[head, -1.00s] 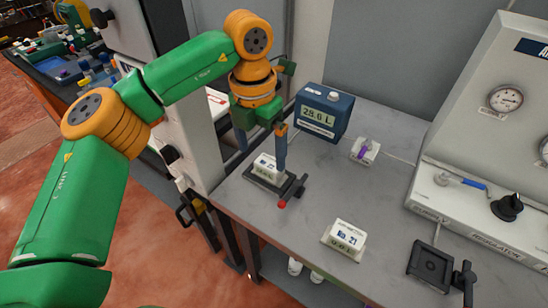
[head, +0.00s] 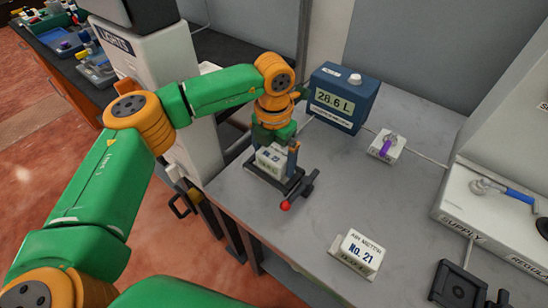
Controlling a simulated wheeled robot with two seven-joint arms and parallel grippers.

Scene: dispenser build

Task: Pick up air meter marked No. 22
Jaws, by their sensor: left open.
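A small white block-shaped air meter (head: 269,160) sits on a dark stand with a red-knobbed lever near the left edge of the bench; its label seems to end in 22 but is partly hidden and small. My left gripper (head: 273,158) is lowered over this meter, its open fingers on either side of it. I cannot tell whether they touch it. A second white meter, marked No. 21 (head: 362,252), stands on the bench to the right and nearer. My right gripper is not in view.
A blue box reading 28.6 L (head: 341,98) stands behind the gripper. A white block with a purple part (head: 386,146) is right of it. A supply panel (head: 490,205) and a dark empty stand (head: 460,285) are at the right. Grey bench (head: 300,225) is clear between the meters.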

